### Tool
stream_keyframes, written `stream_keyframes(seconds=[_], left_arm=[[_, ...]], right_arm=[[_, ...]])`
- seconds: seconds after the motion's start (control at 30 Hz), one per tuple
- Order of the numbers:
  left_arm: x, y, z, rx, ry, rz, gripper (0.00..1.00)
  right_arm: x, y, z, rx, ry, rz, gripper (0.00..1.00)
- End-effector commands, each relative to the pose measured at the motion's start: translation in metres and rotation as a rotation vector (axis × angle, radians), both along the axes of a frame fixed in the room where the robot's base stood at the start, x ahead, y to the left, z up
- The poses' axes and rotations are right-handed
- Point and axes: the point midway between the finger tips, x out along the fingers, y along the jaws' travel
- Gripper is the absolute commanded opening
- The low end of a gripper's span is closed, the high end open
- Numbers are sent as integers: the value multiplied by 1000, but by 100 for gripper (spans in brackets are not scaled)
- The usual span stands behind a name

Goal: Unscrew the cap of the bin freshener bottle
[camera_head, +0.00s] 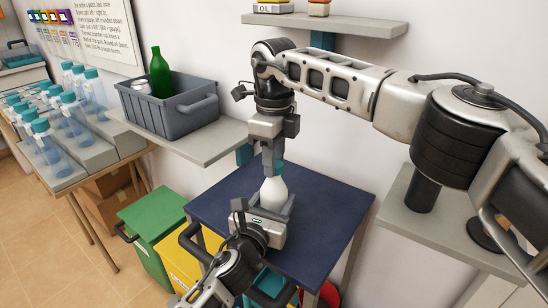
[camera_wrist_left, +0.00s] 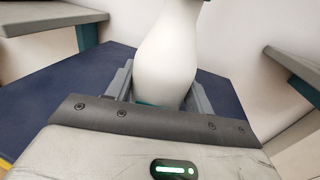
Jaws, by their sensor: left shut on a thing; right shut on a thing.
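The white bin freshener bottle (camera_head: 273,190) stands upright over the dark blue tabletop (camera_head: 325,215). My left gripper (camera_head: 272,207) is shut on its lower body, one finger on each side. The white bottle (camera_wrist_left: 166,55) also fills the middle of the left wrist view, with a teal band low between the fingers of my left gripper (camera_wrist_left: 160,92). My right gripper (camera_head: 273,160) comes straight down from above and is shut on the cap at the bottle's top. The gripper hides most of the cap; only a little teal shows there.
A grey crate (camera_head: 190,118) with a green bottle (camera_head: 160,75) stands on a shelf left of the table. Green (camera_head: 150,225) and yellow (camera_head: 180,262) bins stand below. Several teal-capped clear bottles fill a rack at far left. The table's right side is clear.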

Motion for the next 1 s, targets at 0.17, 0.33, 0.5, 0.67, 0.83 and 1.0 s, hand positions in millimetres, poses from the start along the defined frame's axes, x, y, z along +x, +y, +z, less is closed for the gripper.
stream_keyframes(seconds=[0.17,0.33,0.5,0.67,0.83,1.0], left_arm=[[0,0,-1,1,3,1,0],[0,0,-1,1,3,1,0],[0,0,-1,1,3,1,0],[0,0,-2,1,3,1,0],[0,0,-2,1,3,1,0],[0,0,-2,1,3,1,0]], right_arm=[[-1,1,0,1,2,463,3],[-1,0,0,0,1,910,3],[-1,0,1,1,0,1350,3],[0,0,1,0,0,1661,3],[0,0,1,-1,0,1770,3],[-1,0,1,1,0,1771,3]])
